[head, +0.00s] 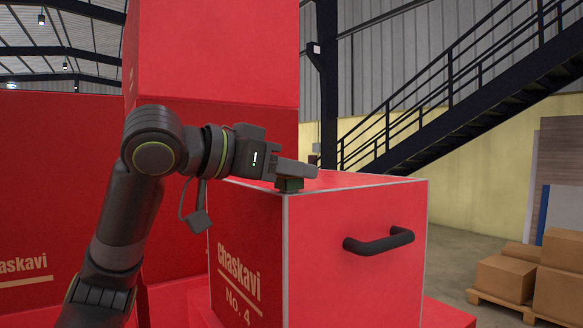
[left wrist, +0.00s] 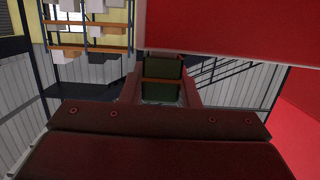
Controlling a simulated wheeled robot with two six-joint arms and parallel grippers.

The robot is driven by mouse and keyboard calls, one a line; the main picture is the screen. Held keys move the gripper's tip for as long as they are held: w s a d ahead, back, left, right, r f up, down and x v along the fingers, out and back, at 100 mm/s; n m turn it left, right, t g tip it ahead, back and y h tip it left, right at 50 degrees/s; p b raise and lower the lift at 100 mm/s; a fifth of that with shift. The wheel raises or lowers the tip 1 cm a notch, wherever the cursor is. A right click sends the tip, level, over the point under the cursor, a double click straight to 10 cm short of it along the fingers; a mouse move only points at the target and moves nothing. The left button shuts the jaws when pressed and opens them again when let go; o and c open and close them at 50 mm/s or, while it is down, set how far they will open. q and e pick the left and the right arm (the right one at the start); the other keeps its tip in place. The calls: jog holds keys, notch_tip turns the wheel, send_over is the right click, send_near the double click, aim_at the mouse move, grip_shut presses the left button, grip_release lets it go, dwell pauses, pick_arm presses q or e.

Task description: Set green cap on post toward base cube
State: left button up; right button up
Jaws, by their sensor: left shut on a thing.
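My left gripper (head: 298,172) reaches in from the left over the near top corner of a red cube (head: 330,255) marked "Chaskavi No. 4". It is shut on a small dark green cap (head: 289,185), which shows just under the fingers at that corner. Whether the cap touches the cube's top cannot be told. In the left wrist view the green cap (left wrist: 162,70) sits between the fingers, with an orange-brown strip across it. I cannot make out a post; the gripper and cap may hide it. My right gripper is not in view.
The cube has a black handle (head: 379,242) on its front right face. Tall stacked red boxes (head: 215,50) stand close behind my left arm, and another red box (head: 50,200) is at left. Cardboard boxes (head: 503,278) and a staircase (head: 450,115) are far right.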

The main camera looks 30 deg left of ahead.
pick_arm(q)
jog(key=shift+f, duration=0.3)
jog(key=o, duration=1)
jog(key=shift+s, duration=0.1)
jog(key=shift+s+a+r+b, duration=0.15)
jog(key=shift+s+a+b, duration=0.15)
jog(key=shift+s+b, duration=0.25)
jog(key=shift+b+v, duration=1.15)
jog(key=shift+v, duration=2.15)
